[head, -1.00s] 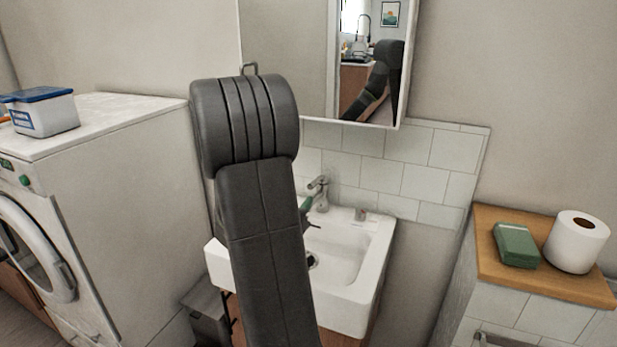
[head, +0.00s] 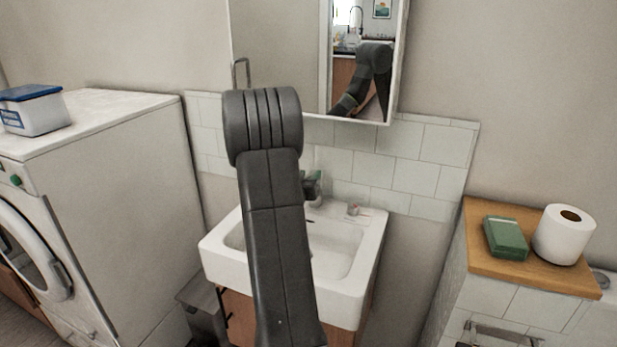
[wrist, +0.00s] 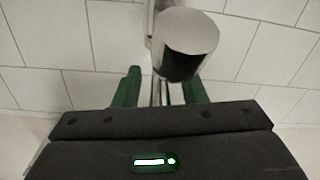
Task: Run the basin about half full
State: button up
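The white basin (head: 372,240) is fixed to the wall, partly hidden behind my arm. I see no water in its visible part. The metal tap stands at its back edge; in the head view my arm and gripper (head: 313,184) mostly cover it. In the wrist view the tap (wrist: 187,40) is close, with a round, dark-ended metal part in front. My gripper's two green fingers (wrist: 163,90) are apart, and thin metal parts of the tap show between them. I cannot tell whether they touch it or whether water runs.
A mirror cabinet (head: 285,60) hangs above the basin. A washing machine (head: 110,150) with a blue-lidded tub (head: 35,112) stands left. A wooden-topped ledge (head: 485,263) at right holds a green block (head: 505,238) and a paper roll (head: 563,235). A grey bin (head: 195,290) stands below left.

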grip_shut()
jog(key=shift+r, duration=0.1)
jog(key=r+p, duration=0.1)
jog(key=p, duration=0.2)
jog(key=shift+w+d+g+p, duration=0.1)
jog(key=shift+g+p, duration=0.2)
jog(key=shift+g, duration=0.1)
jog(key=p, duration=0.3)
jog(key=shift+w+r+g+y, duration=0.15)
jog(key=shift+r+g+y, duration=0.15)
jog(key=shift+g, duration=0.1)
jog(key=shift+p, duration=0.55)
jog(key=shift+w+f+g+p, duration=0.1)
jog(key=shift+g+p, duration=0.3)
jog(key=shift+p, duration=0.25)
